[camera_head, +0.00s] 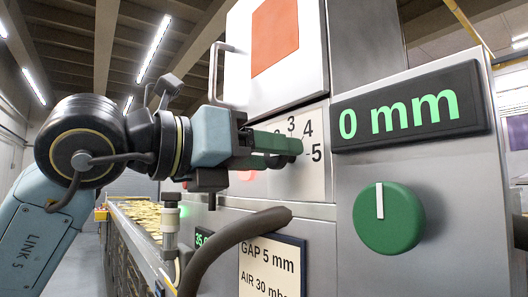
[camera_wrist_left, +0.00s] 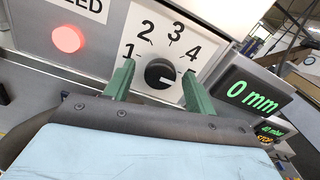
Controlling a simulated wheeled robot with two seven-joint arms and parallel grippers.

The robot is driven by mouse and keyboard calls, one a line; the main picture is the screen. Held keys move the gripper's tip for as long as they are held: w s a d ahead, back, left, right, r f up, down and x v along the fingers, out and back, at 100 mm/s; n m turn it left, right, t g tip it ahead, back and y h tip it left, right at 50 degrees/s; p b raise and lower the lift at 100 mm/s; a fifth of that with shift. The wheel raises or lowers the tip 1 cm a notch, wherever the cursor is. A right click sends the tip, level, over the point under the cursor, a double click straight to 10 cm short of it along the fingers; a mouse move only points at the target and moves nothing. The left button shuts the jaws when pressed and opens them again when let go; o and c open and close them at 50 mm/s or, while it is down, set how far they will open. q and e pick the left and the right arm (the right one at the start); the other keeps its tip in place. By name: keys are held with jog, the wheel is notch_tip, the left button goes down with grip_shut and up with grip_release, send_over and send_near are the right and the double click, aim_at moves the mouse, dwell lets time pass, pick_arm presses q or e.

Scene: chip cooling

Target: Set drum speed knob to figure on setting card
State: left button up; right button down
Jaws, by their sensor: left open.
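The knob's white mark points right and slightly down, past the 4. The dial plate (camera_head: 316,180) also shows in the head view with 3, 4 and 5; my gripper covers the knob there. My left gripper (camera_head: 290,146) is open, its green fingers on either side of the knob; I cannot tell if they touch it. A card (camera_head: 270,258) reads "GAP 5 mm" and "AIR 30 mb…"; no drum speed line is readable. My right gripper is not in view.
A green knob (camera_head: 388,218) sits right of the dial, below a "0 mm" display (camera_head: 410,110). A dark curved hose (camera_head: 225,240) passes in front of the card's left side. A red light (camera_wrist_left: 67,38) glows left of the dial. A conveyor (camera_head: 138,220) runs at left.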

pick_arm(q)
jog(key=c, duration=1)
jog(key=m+b, duration=0.2)
jog(key=m, duration=0.1)
jog(key=shift+m+b, duration=0.8)
jog(key=shift+m, duration=0.7)
jog(key=shift+m+b, duration=0.4)
jog(key=shift+m, duration=0.9)
jog(key=o, duration=1)
